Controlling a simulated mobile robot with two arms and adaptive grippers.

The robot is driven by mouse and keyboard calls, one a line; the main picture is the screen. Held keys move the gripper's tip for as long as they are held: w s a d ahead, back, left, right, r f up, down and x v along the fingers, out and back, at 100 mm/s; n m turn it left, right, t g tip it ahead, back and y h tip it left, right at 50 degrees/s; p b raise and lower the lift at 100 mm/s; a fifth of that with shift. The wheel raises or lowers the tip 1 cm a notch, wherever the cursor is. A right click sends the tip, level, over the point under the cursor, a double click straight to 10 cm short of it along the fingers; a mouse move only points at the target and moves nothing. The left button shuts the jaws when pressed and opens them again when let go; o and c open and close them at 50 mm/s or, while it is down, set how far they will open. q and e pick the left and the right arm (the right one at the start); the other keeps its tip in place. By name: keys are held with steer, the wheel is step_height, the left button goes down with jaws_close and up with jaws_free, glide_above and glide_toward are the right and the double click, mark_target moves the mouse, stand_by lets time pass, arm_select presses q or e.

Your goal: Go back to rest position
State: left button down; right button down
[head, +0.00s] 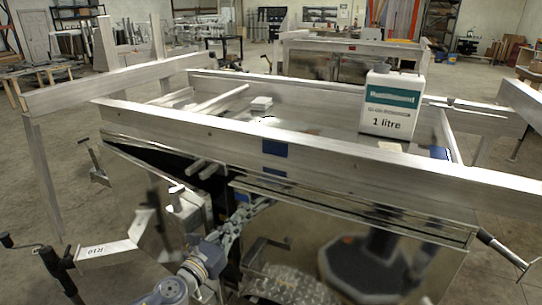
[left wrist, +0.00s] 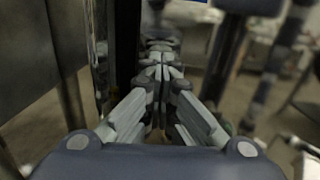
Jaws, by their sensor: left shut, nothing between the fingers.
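My left gripper (head: 262,206) is low in front of the near side of the aluminium trailer (head: 300,152), below its top rail. Its arm comes up from the bottom left of the head view. In the left wrist view the fingers of my left gripper (left wrist: 163,72) are together, with nothing seen between them. My right gripper does not show in either view.
A white bottle (head: 390,104) labelled "1 litre" stands upright at the trailer's right part. Small white pieces (head: 261,104) lie inside the trailer. A second trailer (head: 345,62) stands behind. Open concrete floor shows at the left.

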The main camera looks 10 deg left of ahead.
arm_select(q)
steer(key=s+a+f+n+g+y, duration=0.25)
steer(key=s+f+n+y, duration=0.2)
steer(key=s+n, duration=0.6)
steer(key=s+a+f+n+g+y, duration=0.25)
steer(key=s+f+n+y, duration=0.2)
steer(key=n, duration=1.05)
steer(key=s+f+n+g+h, duration=0.1)
steer(key=s+f+n+g, duration=0.2)
steer(key=s, duration=0.5)
steer(key=s+f+n+g+h, duration=0.1)
steer(key=s+f+n+g, duration=0.1)
steer(key=s+n, duration=0.4)
steer(key=s+f+n+g+h, duration=0.1)
steer(key=s+f+n+g, duration=0.15)
steer(key=s, duration=0.65)
step_height(320, 180, down, 24)
steer(key=s+g+p, duration=0.1)
steer(key=s+g, duration=0.1)
steer(key=s+a+f+g+p, duration=0.1)
steer(key=s+a+f, duration=0.1)
steer(key=s+f, duration=1.3)
steer(key=shift+s+a+f, duration=0.15)
steer(key=shift+s+f, duration=0.25)
steer(key=shift+s, duration=0.45)
